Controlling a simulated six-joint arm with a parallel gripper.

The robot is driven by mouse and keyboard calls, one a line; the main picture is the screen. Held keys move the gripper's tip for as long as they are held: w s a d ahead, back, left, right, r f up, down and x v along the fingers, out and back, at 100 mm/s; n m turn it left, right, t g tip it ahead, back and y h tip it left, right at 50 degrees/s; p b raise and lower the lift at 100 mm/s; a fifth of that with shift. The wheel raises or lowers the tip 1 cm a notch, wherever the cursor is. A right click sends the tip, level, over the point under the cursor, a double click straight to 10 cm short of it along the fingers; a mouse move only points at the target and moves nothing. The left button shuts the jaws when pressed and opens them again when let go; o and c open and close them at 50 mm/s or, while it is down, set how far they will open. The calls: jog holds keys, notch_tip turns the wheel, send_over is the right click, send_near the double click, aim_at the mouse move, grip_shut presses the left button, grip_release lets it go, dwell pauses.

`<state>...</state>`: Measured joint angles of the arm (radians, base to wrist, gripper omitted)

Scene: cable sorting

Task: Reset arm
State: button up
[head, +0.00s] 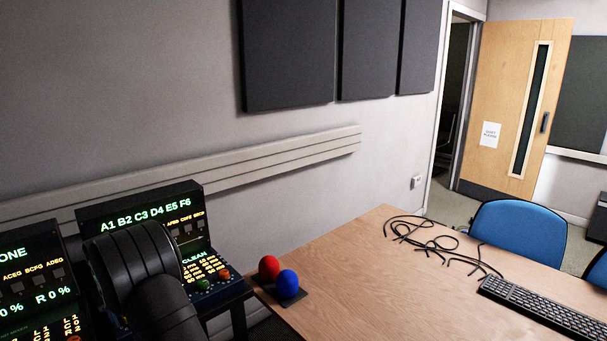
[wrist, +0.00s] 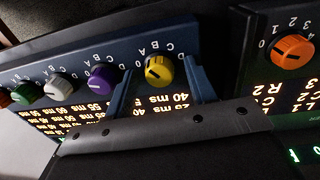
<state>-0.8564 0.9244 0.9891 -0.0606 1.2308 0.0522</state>
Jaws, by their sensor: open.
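My arm (head: 140,270) is black and bent in front of the lit control panel at the lower left in the head view. Its gripper is hidden there. In the wrist view my gripper (wrist: 160,74) is open, with its two dark blue fingers on either side of a yellow knob (wrist: 159,71). Gaps show between the knob and both fingers. I cannot tell how deep the fingers reach around it. Purple (wrist: 101,78), grey (wrist: 58,86) and green (wrist: 27,93) knobs line up to its left. An orange knob (wrist: 292,52) sits on another panel at the right.
A lit panel (head: 115,222) stands beside the wooden table (head: 365,265). A red ball (head: 268,267) and a blue ball (head: 288,283) sit at the table's left edge. Black cables (head: 430,243) and a keyboard (head: 545,312) lie farther right. The table's middle is clear.

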jog(key=shift+n, duration=0.5)
jog(key=n, duration=0.6)
notch_tip(320, 180, up, 13)
jog(key=shift+s, duration=0.4)
jog(key=shift+r, duration=0.1)
jog(key=o, duration=1.1)
jog(key=shift+w+d+r+n, duration=2.55)
jog(key=shift+w+n, duration=0.5)
jog(key=shift+n, duration=2.25)
notch_tip(320, 180, down, 9)
jog(key=shift+d+f, duration=0.1)
jog(key=shift+f, duration=0.05)
